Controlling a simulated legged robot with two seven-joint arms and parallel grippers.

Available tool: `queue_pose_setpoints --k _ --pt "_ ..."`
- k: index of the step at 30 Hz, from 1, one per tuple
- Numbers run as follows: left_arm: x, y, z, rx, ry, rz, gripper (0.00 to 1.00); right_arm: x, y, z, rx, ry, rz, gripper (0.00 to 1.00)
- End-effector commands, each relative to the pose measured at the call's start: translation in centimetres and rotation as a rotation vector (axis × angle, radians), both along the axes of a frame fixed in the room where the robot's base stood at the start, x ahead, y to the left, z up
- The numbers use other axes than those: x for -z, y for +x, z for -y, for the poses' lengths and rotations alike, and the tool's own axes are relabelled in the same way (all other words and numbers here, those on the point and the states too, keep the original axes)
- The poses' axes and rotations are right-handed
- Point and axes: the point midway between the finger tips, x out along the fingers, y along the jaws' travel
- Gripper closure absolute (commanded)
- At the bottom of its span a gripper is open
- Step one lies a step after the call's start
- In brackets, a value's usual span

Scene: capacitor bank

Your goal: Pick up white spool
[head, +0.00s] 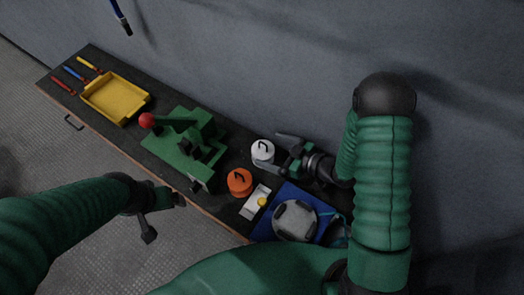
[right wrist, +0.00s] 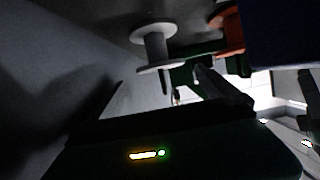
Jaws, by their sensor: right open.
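My left gripper (head: 165,217) is open and empty near the bench's front edge.
An orange spool (head: 239,182) stands close in front of the white one. A green fixture with a red knob (head: 147,120) is to the left. A yellow tray (head: 137,111) is farther left.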

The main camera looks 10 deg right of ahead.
Motion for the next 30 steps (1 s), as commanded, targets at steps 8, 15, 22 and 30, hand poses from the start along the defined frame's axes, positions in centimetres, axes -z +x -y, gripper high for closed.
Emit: queue_pose_setpoints --k 8,15,22,30 --pt "-1.7 0.0 0.0 0.001 0.0 0.0 0.12 1.2 2.5 -2.9 -0.003 -0.002 -0.002 0.04" --pt "-1.9 0.0 0.0 0.0 0.0 0.0 0.12 2.5 4.2 -4.4 0.0 -0.004 -0.001 0.04" --pt "-1.8 0.0 0.0 0.0 0.0 0.0 0.12 2.5 4.1 -4.0 0.002 -0.001 0.0 0.15" --pt "-1.8 0.0 0.0 0.001 0.0 0.0 0.12 2.5 4.1 -4.1 0.001 -0.002 -0.001 0.51"
